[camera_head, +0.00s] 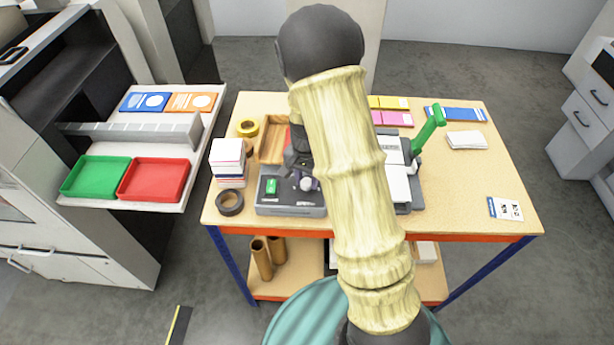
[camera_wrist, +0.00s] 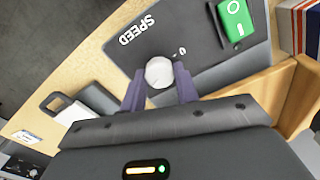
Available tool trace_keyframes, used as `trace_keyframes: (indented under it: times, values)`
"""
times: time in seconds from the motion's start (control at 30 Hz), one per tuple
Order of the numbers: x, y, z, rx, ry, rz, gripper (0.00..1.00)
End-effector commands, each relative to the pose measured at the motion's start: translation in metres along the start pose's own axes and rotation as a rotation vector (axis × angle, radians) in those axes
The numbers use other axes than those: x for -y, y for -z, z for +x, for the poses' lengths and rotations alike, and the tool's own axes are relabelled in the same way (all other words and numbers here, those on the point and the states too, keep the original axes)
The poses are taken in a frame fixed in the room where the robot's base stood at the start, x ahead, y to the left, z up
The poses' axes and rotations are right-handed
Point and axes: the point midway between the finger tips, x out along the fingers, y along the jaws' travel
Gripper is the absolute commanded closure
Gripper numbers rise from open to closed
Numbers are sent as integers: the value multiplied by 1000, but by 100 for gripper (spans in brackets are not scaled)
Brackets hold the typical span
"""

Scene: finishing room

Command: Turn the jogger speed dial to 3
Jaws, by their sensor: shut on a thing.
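The jogger speed dial (camera_wrist: 158,72) is a round pale knob on a dark grey panel (camera_wrist: 200,75). White lettering "SPEED" stands beside it, with a small "0" near the knob. My gripper (camera_wrist: 160,76) is shut on the dial, one purple finger on each side. Other scale numbers are hidden or not legible, and I cannot tell where the dial points.
A green switch (camera_wrist: 235,18) is on the same panel. A tape roll (camera_head: 230,203) and a stack of cards (camera_head: 228,160) stand left of the jogger. A wooden tray (camera_head: 270,146) is behind. A device with a green lever (camera_head: 428,130) stands right. The table's front right is mostly clear.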

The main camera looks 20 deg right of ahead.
Motion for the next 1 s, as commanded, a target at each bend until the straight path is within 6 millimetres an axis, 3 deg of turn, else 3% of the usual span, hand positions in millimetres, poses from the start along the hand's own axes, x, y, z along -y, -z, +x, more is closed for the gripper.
trace_keyframes:
  times: [0.5, 1.0]
  values:
    - [-1, -7, 2, 15, -12, 372, 92]
    - [0, -7, 3, 14, -11, 431, 92]
